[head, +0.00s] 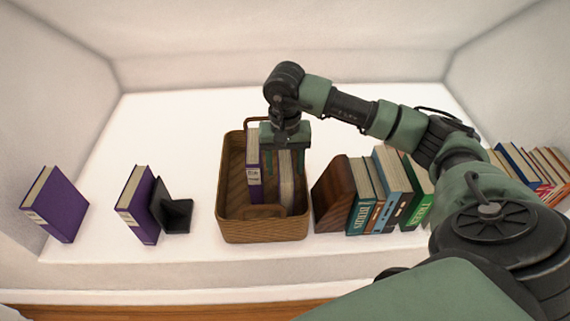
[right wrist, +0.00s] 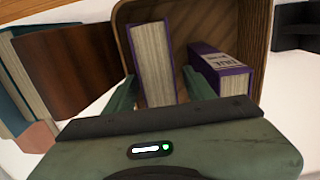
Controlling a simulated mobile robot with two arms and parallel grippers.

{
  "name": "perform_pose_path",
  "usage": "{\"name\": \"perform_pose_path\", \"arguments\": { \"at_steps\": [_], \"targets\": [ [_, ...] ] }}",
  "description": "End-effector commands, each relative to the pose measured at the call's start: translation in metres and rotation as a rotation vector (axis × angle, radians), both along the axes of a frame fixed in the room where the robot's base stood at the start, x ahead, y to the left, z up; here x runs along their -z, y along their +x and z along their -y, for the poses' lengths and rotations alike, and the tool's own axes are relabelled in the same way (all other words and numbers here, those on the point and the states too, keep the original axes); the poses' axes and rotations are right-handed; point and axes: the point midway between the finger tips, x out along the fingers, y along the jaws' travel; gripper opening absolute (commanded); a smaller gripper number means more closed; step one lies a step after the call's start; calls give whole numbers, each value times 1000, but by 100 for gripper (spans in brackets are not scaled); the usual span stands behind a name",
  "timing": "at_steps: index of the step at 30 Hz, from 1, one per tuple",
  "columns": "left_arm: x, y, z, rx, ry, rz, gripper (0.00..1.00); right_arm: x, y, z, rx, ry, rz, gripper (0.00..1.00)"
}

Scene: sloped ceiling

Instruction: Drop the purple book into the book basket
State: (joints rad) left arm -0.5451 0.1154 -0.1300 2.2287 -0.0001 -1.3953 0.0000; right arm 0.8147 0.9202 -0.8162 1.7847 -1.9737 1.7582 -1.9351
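The wicker book basket (head: 262,229) stands in the middle of the white shelf and holds two books. One is a purple book with a pale label (head: 253,170) on the left side; it also shows in the right wrist view (right wrist: 226,72). The other, with pale pages and a purple edge (right wrist: 153,62), stands upright on the right side (head: 287,185). My right gripper (head: 285,165) points down into the basket. Its fingers (right wrist: 160,92) are apart, one on either side of this second book, with gaps showing. My left gripper is not in view.
Two more purple books (head: 58,207) (head: 136,207) stand on the left, the nearer one against a black bookend (head: 176,213). A wooden bookend (head: 331,195) and a row of books (head: 393,185) stand close right of the basket. More books (head: 525,170) are at far right.

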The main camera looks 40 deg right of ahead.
Motion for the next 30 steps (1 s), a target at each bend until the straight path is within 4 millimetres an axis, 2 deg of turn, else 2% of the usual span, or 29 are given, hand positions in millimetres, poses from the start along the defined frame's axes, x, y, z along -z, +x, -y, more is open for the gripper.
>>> {"name": "perform_pose_path", "arguments": {
  "at_steps": [5, 12, 18, 24, 30],
  "targets": [
    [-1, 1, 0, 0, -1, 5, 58, -2, 0, 0, 0, 0, 0, 54],
    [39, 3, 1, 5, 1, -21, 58, -15, 0, 0, 0, 0, -1, 54],
    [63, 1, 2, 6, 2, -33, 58, -65, 1, 0, 0, -1, 6, 54],
    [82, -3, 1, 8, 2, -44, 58, -106, 1, 0, 0, 0, 4, 54],
    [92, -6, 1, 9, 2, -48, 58, -128, 0, 0, 0, 0, 1, 54]
  ]
}}
